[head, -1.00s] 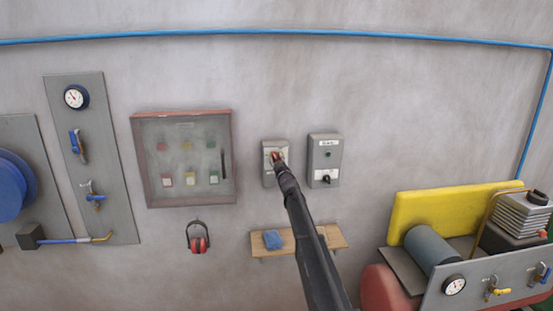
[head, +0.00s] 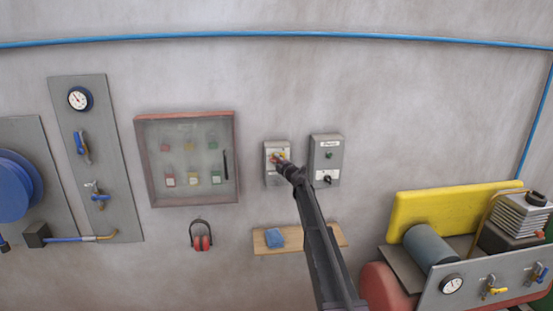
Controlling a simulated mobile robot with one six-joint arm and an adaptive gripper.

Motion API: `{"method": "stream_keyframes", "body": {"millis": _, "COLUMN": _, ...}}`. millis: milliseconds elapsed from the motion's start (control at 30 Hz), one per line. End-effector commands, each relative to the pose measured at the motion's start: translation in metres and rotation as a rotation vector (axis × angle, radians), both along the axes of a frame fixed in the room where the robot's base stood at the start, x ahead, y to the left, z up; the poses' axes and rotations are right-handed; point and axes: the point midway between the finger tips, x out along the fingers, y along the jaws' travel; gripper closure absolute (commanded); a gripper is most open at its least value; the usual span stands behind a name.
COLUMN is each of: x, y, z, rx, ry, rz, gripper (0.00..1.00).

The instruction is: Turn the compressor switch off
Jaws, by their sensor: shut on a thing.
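A small grey switch box (head: 270,179) is on the wall right of centre. It carries a red and yellow rotary switch (head: 278,156), partly hidden by my gripper. My gripper (head: 281,161) comes up from below and is shut on the red handle of this switch. The exact angle of the handle is too small and covered to tell.
A red-framed lockout cabinet (head: 187,114) hangs to the left, with red earmuffs (head: 201,240) below it. A wooden shelf (head: 262,247) with a blue cloth (head: 275,237) is below the boxes. The compressor with its yellow guard (head: 440,208) stands lower right.

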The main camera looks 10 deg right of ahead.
Motion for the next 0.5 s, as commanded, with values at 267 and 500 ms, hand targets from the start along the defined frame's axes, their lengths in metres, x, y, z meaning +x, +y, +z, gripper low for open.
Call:
{"method": "stream_keyframes", "body": {"millis": 267, "x": 0.0018, "y": -0.0028, "z": 0.0002, "rx": -0.154, "ry": 0.0, "rz": -0.006, "gripper": 0.99}}
{"method": "stream_keyframes", "body": {"millis": 500, "x": 0.0022, "y": -0.0027, "z": -0.0011, "rx": -0.201, "ry": 0.0, "rz": -0.007, "gripper": 0.99}}
